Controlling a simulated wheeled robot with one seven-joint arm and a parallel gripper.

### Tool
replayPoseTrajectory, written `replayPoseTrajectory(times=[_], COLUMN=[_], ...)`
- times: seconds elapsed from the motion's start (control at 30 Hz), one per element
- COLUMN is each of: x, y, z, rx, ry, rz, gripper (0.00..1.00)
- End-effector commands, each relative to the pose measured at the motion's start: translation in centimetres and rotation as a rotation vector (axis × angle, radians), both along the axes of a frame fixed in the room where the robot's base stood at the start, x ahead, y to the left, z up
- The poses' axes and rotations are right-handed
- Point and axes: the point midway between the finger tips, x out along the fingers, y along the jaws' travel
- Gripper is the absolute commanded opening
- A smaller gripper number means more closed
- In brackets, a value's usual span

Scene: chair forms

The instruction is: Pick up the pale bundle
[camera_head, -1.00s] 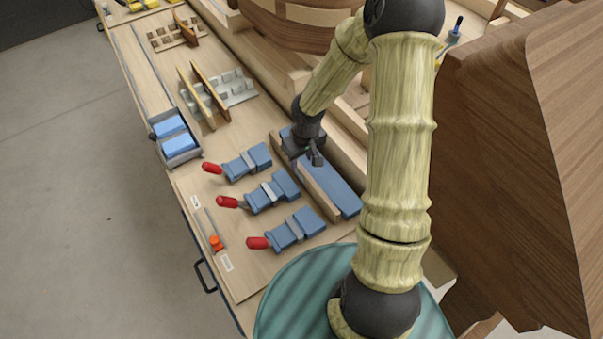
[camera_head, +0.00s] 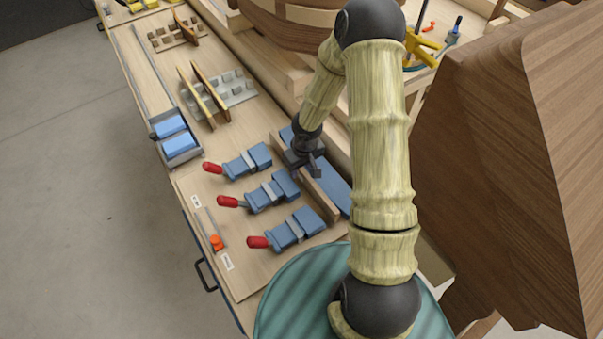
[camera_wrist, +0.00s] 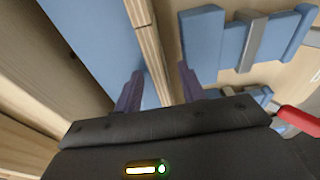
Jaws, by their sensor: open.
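A long pale wooden piece, which looks like thin strips laid together and is likely the pale bundle (camera_head: 328,206), lies along the edge of a flat blue surface on the bench. In the wrist view the pale bundle (camera_wrist: 149,42) runs between my two dark fingers, with a dark seam along it. My gripper (camera_head: 314,171) is over the middle of it and hides part of it. In the wrist view my gripper (camera_wrist: 160,74) is open, with one finger on each side of the strip. I cannot tell whether either finger touches it.
Several blue clamps with red handles (camera_head: 272,192) lie just left of the bundle. A tray of blue blocks (camera_head: 181,148) and slotted grey holders (camera_head: 234,91) sit further up the bench. A large brown wooden form (camera_head: 500,160) stands close on the right.

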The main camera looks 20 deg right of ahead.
Motion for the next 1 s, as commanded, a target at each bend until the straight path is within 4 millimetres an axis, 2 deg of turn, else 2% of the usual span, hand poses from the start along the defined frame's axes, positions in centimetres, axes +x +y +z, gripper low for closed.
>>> replayPoseTrajectory(times=[0.4, 0.6, 1.0], x=[0.01, 0.01, 0.09], y=[0.0, 0.04, 0.02], z=[0.06, 0.07, 0.58], rx=[0.0, 0.0, 0.001], ry=[-0.001, -0.001, -0.003], rz=[0.0, 0.0, -0.001], gripper=[0.4, 0.01, 0.0])
